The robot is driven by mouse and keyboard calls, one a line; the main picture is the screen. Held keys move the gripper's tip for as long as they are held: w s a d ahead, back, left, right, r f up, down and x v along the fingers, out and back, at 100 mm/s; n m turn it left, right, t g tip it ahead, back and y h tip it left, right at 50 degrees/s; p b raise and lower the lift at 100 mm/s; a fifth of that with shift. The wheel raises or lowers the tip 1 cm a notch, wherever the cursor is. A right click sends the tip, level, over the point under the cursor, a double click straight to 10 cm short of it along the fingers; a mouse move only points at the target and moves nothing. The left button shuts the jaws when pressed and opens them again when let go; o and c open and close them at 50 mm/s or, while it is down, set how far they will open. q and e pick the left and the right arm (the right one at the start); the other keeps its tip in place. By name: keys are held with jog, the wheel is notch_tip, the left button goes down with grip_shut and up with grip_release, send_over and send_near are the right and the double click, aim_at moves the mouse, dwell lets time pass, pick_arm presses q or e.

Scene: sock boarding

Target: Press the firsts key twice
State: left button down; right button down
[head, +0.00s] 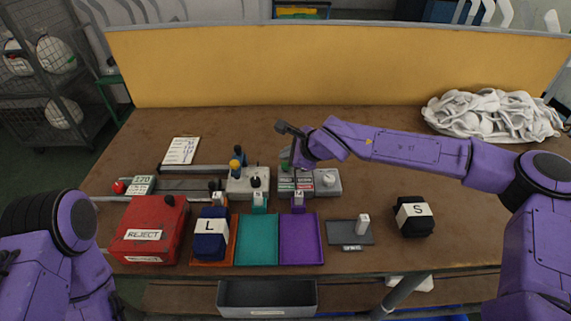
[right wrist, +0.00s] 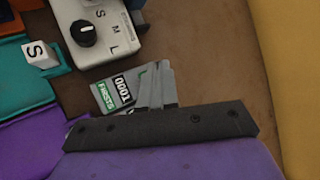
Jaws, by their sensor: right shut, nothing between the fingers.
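The counter panel (head: 286,187) stands at the middle back of the table, with a green part and a red part. In the right wrist view its green FIRSTS label (right wrist: 104,97) shows beside a counter reading 0001 (right wrist: 123,88). My right gripper (right wrist: 157,84) is shut and empty, its fingertips over the counter. In the head view the gripper (head: 286,160) points down at the back of the panel. The firsts key itself is hidden by the fingers, and I cannot tell whether they touch it. My left gripper is out of view.
A dial box marked S, M, L (right wrist: 107,25) stands beside the counter. Orange, teal (head: 257,240) and purple (head: 302,240) trays lie in front. A red REJECT box (head: 150,230) stands left, a black S block (head: 414,217) right. White socks (head: 490,115) are heaped at back right.

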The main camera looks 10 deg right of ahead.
jog(key=shift+f, duration=0.1)
dwell(0.5)
jog(key=shift+f, duration=0.35)
jog(key=shift+f+b, duration=0.4)
jog(key=shift+f, duration=0.25)
dwell(0.8)
jog(key=shift+r+p, duration=1.1)
notch_tip(320, 180, up, 5)
jog(key=p, duration=0.5)
dwell(0.3)
